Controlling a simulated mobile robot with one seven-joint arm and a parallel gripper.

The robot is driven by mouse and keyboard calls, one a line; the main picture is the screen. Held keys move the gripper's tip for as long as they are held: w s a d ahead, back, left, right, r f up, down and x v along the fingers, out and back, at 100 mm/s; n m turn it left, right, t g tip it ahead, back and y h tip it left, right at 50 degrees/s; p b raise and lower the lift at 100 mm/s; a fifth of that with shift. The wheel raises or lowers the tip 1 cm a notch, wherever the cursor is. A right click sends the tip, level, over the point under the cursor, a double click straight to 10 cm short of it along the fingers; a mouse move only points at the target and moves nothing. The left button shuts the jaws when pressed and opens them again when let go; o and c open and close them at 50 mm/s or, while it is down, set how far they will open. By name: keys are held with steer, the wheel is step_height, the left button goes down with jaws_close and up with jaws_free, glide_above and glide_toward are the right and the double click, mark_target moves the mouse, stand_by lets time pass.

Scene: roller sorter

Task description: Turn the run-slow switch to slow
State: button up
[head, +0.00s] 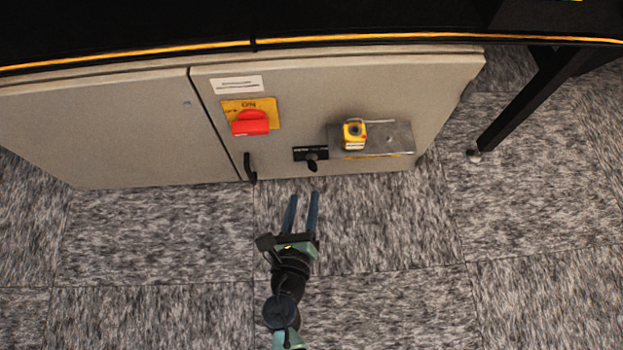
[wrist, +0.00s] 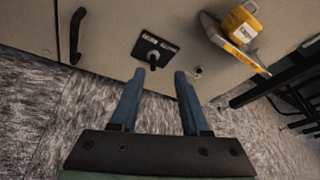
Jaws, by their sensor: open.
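The run-slow switch is a small black knob (head: 311,163) on a black label plate (head: 299,153), low on the front of a beige cabinet. In the wrist view the knob (wrist: 153,58) sits ahead of and between the fingertips, with its plate (wrist: 160,42) behind it. My gripper (head: 303,196) is open and empty, with two blue fingers pointing at the cabinet just short of the knob. It also shows in the wrist view (wrist: 159,72). I cannot read which position the knob is in.
A red rotary switch (head: 251,122) on a yellow plate is up and left of the knob. A black door handle (head: 249,167) is to the left. A yellow device (head: 354,134) on a metal bracket (head: 400,138) juts out on the right. The carpet in front is clear.

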mark_target(312, 170)
steer(key=shift+n, duration=0.6)
steer(key=f+b+x, duration=0.1)
steer(key=x, duration=0.3)
steer(key=f+b+x, duration=0.1)
steer(key=b+x, duration=0.1)
steer(key=x, duration=0.2)
steer(key=s+b+x, duration=0.1)
steer(key=b+x, duration=0.1)
steer(key=x, duration=0.2)
steer(key=shift+w+f, duration=0.3)
steer(key=shift+f, duration=0.2)
jaws_close()
